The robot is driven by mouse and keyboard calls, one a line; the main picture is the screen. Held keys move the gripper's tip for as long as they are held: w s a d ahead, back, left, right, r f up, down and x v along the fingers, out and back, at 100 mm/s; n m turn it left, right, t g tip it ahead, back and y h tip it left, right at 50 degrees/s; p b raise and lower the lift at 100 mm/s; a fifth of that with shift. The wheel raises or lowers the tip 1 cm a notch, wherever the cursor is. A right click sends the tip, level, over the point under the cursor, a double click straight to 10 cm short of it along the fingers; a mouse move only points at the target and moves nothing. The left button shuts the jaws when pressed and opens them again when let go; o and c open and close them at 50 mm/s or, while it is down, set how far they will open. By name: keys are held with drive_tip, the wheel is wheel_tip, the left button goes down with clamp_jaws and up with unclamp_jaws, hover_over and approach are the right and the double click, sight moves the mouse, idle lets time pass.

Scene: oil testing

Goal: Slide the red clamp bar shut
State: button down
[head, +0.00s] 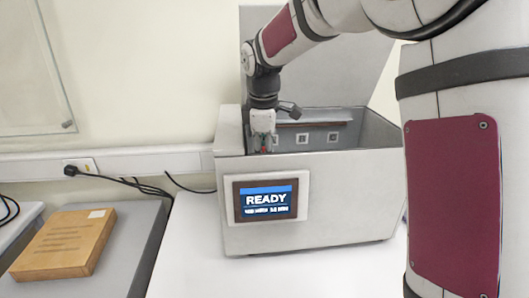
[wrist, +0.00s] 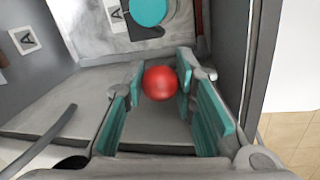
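The red clamp bar shows only as a round red knob (wrist: 160,82) in the wrist view; the rest of the bar is hidden or cannot be made out. The knob sits between the teal-padded fingertips of my gripper (wrist: 161,76), which border it closely on both sides and appear shut on it. In the head view my gripper (head: 263,144) points down into the left end of the open grey tester box (head: 340,205), with a bit of red at its tips. A teal disc (wrist: 148,12) lies just beyond the knob in the wrist view.
The box's lid (head: 390,60) stands raised behind, and its walls close in around my gripper. The front screen (head: 266,199) reads READY. A dark grey rod (wrist: 45,143) shows at the left in the wrist view. A wooden box (head: 66,244) lies far left.

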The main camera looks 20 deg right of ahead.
drive_tip(key=shift+w+d+b, duration=0.15)
drive_tip(key=shift+w+b, duration=0.1)
drive_tip(key=shift+w, duration=0.45)
drive_tip(key=shift+w+d+b, duration=0.1)
drive_tip(key=shift+w+b, duration=0.15)
drive_tip(key=shift+w, duration=0.4)
drive_tip(key=c, duration=1.3)
unclamp_jaws()
drive_tip(key=shift+r, duration=0.1)
drive_tip(key=r, duration=0.3)
drive_tip(key=s+r, duration=0.1)
drive_tip(key=r, duration=0.3)
drive_tip(key=s+r, duration=0.1)
drive_tip(key=r, duration=0.3)
drive_tip(key=shift+a, duration=0.4)
drive_tip(key=shift+s+r, duration=0.1)
drive_tip(key=shift+r, duration=0.2)
